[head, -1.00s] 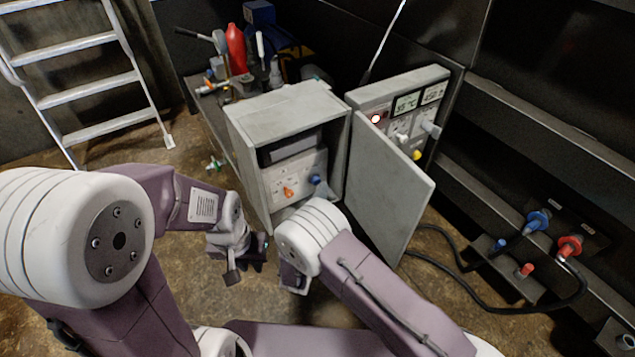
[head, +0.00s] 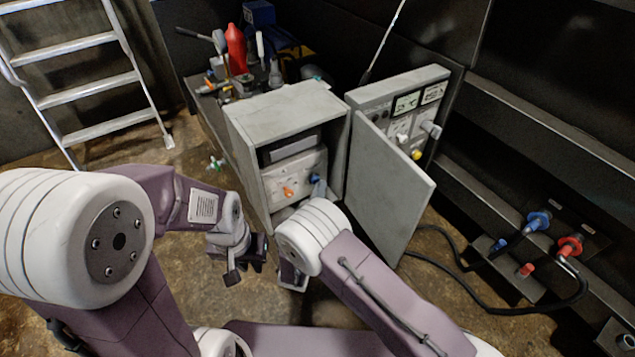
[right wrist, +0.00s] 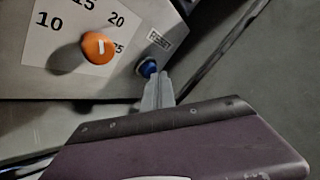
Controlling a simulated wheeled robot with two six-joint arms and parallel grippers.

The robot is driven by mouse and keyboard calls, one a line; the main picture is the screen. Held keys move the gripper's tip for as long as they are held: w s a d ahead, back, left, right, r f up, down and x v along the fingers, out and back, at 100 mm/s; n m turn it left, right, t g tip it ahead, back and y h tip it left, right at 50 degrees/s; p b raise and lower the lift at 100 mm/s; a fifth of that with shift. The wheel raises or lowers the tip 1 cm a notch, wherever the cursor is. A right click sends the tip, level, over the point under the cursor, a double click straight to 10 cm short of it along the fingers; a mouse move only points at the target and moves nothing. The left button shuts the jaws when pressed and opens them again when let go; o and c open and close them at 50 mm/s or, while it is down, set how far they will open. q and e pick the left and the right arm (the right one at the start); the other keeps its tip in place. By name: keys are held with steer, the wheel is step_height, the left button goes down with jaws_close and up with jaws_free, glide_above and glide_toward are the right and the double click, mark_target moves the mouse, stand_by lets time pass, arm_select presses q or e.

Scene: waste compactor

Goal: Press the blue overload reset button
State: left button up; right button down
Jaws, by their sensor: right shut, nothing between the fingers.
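The blue reset button (head: 315,177) is on the lower front panel inside the open grey cabinet (head: 285,107), right of an orange knob (head: 288,192). In the right wrist view the button (right wrist: 147,67) shows just beyond the tips of my right gripper (right wrist: 158,82). The shut fingers overlap its lower right edge and appear to touch it. In the head view my right gripper (head: 319,188) shows only as a small grey tip in front of the button; my arm hides the rest. My left gripper (head: 245,268) hangs left of the cabinet; its jaw gap is unclear.
The cabinet door (head: 388,190) stands open at the right, close to my right arm. Behind it is a meter panel (head: 408,110). A bench with tools and a red bottle (head: 236,50) stands behind left. Hoses with blue and red couplings (head: 569,247) lie right.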

steer(key=shift+s+d+p, duration=0.45)
steer(key=shift+s, duration=0.25)
steer(key=s+d+p, duration=0.1)
steer(key=s, duration=0.1)
steer(key=s+d+p, duration=0.1)
steer(key=s+d, duration=0.1)
stand_by(0.3)
stand_by(0.7)
